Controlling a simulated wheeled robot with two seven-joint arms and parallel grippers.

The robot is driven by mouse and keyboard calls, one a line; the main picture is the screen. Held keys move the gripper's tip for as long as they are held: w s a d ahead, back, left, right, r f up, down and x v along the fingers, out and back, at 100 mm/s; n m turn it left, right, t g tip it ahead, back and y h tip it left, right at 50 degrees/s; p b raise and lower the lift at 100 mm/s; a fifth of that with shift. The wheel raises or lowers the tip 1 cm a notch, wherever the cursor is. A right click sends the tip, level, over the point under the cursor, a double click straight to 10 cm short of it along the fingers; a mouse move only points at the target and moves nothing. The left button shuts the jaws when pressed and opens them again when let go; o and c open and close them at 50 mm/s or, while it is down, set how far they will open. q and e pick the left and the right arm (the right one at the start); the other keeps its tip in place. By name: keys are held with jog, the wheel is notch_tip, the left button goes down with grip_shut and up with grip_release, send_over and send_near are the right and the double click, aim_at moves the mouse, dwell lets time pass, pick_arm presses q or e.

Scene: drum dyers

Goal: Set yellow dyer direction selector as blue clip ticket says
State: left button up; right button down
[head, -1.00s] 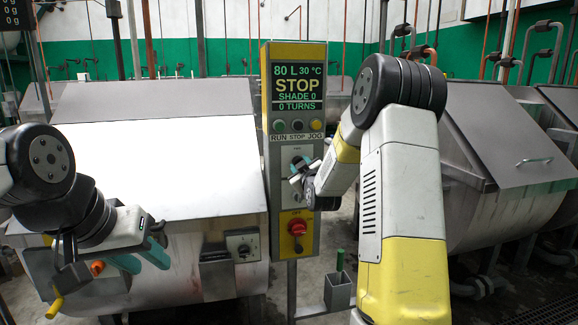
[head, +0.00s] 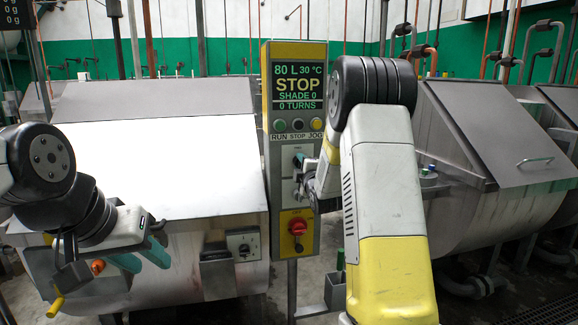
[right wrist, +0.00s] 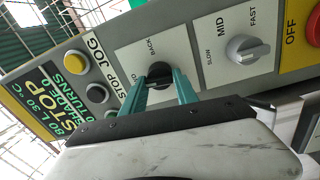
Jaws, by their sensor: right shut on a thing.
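The direction selector is a black knob (right wrist: 158,72) on a white plate, with BACK legible beside it in the right wrist view. It also shows in the head view (head: 298,160), partly behind my right gripper. My right gripper (right wrist: 158,84) has its teal fingers shut on the knob's two sides. The control panel (head: 298,50) has a yellow top, and its display reads 80 L, 30 °C, STOP, SHADE 0, 0 TURNS. My left gripper (head: 141,259) is empty, with its teal fingers apart, in front of the left dyer. I cannot make out a blue clip ticket.
Below the selector are a grey speed knob (right wrist: 244,49) and a red OFF knob (head: 297,227). Push buttons (head: 298,124) sit under the display. A steel dyer (head: 160,160) stands left and another dyer (head: 490,140) right. A small post-mounted holder (head: 336,290) stands low beside the panel.

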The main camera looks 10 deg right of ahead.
jog(key=shift+a+f+n, duration=0.1)
jog(key=shift+f+n, duration=0.1)
jog(key=shift+n, duration=0.4)
jog(key=c, duration=1.1)
grip_release()
jog(key=shift+o, duration=0.7)
jog(key=s, duration=0.8)
jog(key=shift+d, duration=0.2)
jog(key=shift+w+f, duration=0.1)
